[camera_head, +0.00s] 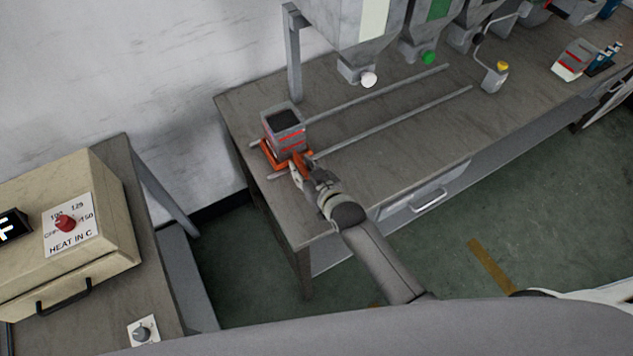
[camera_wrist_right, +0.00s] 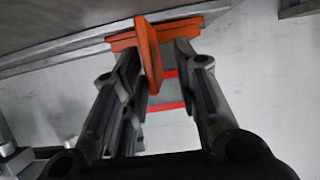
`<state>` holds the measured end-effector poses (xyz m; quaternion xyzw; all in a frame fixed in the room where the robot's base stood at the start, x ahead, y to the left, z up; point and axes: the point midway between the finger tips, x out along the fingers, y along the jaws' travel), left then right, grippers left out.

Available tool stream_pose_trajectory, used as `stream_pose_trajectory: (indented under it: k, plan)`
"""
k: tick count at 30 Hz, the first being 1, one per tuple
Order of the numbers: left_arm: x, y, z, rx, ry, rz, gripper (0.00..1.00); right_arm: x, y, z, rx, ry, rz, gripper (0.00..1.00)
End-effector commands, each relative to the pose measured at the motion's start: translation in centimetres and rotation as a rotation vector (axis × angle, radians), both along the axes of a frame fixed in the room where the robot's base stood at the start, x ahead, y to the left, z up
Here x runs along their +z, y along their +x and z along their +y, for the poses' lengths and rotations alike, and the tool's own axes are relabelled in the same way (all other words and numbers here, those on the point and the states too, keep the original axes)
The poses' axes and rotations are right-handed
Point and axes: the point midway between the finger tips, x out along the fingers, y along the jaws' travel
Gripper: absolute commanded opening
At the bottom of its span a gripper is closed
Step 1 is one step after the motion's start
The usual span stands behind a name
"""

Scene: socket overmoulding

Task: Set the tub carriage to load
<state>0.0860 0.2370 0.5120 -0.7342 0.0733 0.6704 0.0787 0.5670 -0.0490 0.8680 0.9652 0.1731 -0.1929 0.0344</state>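The orange tub carriage (camera_head: 269,155) sits at the left end of two rails on the bench. It bears a grey tub (camera_head: 288,141) with red stripes and a dark inside. My right gripper (camera_head: 301,168) is at the carriage's near side. In the right wrist view, the carriage's upright orange handle (camera_wrist_right: 150,58) stands between the two fingers of my right gripper (camera_wrist_right: 158,62). The fingers are apart, with a clear gap on the right side of the handle; the left finger is close to it, and contact cannot be told. My left gripper is not in view.
A post (camera_head: 293,60) stands behind the rails. A beige heater box (camera_head: 110,215) is on the left table.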

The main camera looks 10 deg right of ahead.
Motion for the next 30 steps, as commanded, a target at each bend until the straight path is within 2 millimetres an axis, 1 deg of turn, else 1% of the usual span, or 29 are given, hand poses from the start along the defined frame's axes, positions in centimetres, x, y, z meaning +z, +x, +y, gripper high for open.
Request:
stream_pose_trajectory:
  k: [1,12,18,24,30]
  plan:
    - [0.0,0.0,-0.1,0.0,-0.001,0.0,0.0,0.2,-0.7,-0.2,0.0,0.0,0.0,0.29]
    - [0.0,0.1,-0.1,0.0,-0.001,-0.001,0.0,2.4,-5.7,-2.0,0.001,0.0,0.001,0.29]
    - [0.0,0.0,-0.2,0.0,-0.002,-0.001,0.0,3.3,-7.8,-2.7,0.001,-0.001,0.002,0.29]
    - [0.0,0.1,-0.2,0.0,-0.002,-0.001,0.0,3.8,-8.6,-3.0,0.002,0.0,0.001,0.29]
    - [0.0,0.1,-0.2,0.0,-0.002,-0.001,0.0,3.8,-8.7,-3.0,0.001,0.0,0.001,0.29]
